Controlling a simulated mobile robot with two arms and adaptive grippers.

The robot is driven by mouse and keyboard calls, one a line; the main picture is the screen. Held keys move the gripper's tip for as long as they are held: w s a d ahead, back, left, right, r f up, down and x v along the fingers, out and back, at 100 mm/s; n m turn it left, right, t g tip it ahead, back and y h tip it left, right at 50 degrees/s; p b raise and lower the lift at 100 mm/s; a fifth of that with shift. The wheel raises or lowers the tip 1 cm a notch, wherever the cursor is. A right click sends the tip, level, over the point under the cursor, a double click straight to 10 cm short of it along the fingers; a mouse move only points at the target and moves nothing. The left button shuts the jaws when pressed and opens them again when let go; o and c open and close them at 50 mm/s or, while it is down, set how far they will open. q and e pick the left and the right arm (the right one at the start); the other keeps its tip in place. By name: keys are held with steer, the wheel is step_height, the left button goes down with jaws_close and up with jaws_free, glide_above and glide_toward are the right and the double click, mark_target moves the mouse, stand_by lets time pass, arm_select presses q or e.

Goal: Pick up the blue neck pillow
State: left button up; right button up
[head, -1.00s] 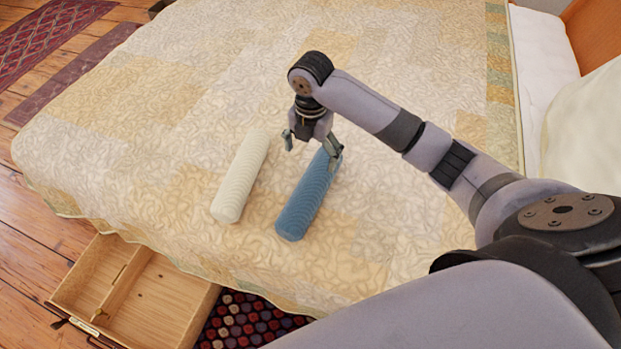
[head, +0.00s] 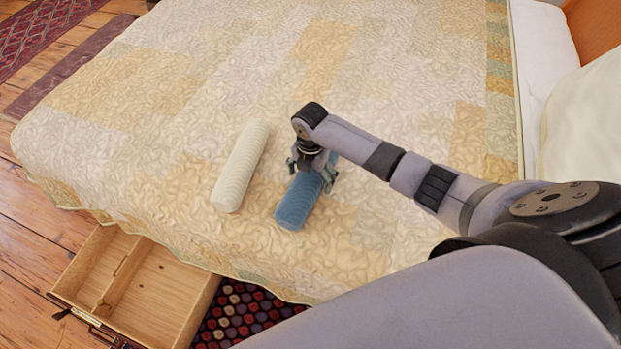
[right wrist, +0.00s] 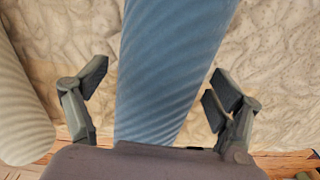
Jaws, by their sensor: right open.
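The blue neck pillow (head: 300,203) is a ribbed roll lying on the bed, partly hidden behind my right gripper in the head view. My right gripper (head: 311,178) is over the pillow, with one finger on each side of it. In the right wrist view the blue pillow (right wrist: 172,70) runs between the open fingers of the gripper (right wrist: 160,95), with a gap on both sides. I cannot tell how far above the bed the fingertips are. My left gripper is not in view.
A cream roll pillow (head: 240,166) lies just left of the blue one, and shows at the left edge of the right wrist view (right wrist: 20,110). An open wooden drawer (head: 150,290) juts out below the bed (head: 400,80). The quilt around is clear.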

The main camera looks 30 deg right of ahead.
steer(key=shift+f, duration=0.95)
steer(key=shift+c, duration=0.2)
steer(key=shift+r, duration=0.1)
steer(key=c, duration=1.5)
